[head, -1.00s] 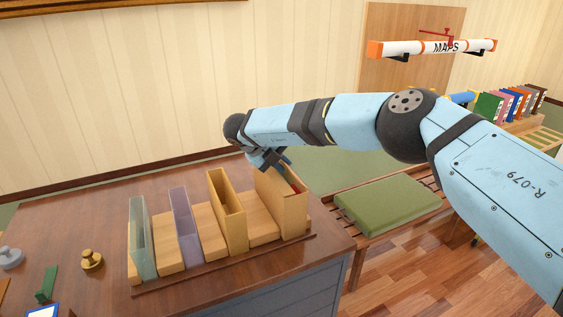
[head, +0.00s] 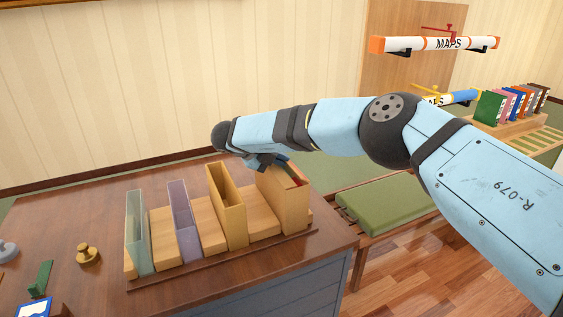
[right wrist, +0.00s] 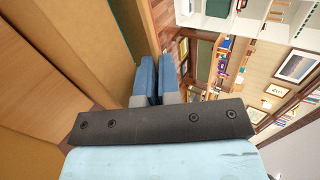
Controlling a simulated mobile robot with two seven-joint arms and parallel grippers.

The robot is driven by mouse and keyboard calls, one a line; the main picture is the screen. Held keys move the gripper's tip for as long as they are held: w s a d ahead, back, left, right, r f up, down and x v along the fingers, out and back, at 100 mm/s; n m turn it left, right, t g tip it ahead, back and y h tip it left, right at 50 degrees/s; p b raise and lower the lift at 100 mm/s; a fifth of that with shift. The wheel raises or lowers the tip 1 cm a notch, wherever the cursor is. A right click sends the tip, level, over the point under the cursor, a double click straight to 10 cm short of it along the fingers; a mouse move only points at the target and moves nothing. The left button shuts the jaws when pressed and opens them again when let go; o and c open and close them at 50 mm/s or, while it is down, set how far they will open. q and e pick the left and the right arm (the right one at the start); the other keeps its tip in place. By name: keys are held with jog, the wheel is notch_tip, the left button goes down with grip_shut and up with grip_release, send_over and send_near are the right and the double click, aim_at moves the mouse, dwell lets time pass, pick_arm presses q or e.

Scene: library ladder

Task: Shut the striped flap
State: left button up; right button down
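No flap with stripes can be made out in either view. My right gripper (head: 266,162) is at the top of the rightmost wooden holder (head: 285,208) in the desk rack, partly hidden by my own wrist. In the right wrist view its two blue fingers (right wrist: 157,80) lie close together with only a thin gap, and nothing shows held between them. A tan wooden panel stands to their left there. Something dark red shows in the top of the holder. My left gripper is not in view.
The rack (head: 225,262) on the brown desk (head: 80,215) also holds a glass slab (head: 136,230), a purple slab (head: 183,220) and an open wooden box (head: 228,205). A brass knob (head: 88,253) stands left. A green cushioned bench (head: 385,205) and MAPS tube (head: 430,44) are right.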

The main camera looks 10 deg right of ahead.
jog(key=c, duration=1.6)
grip_release()
jog(key=shift+a, duration=0.1)
jog(key=v, duration=1.3)
jog(key=shift+a+r+b, duration=0.25)
jog(key=shift+r+b, duration=0.1)
jog(key=shift+b, duration=0.1)
jog(key=shift+s, duration=0.1)
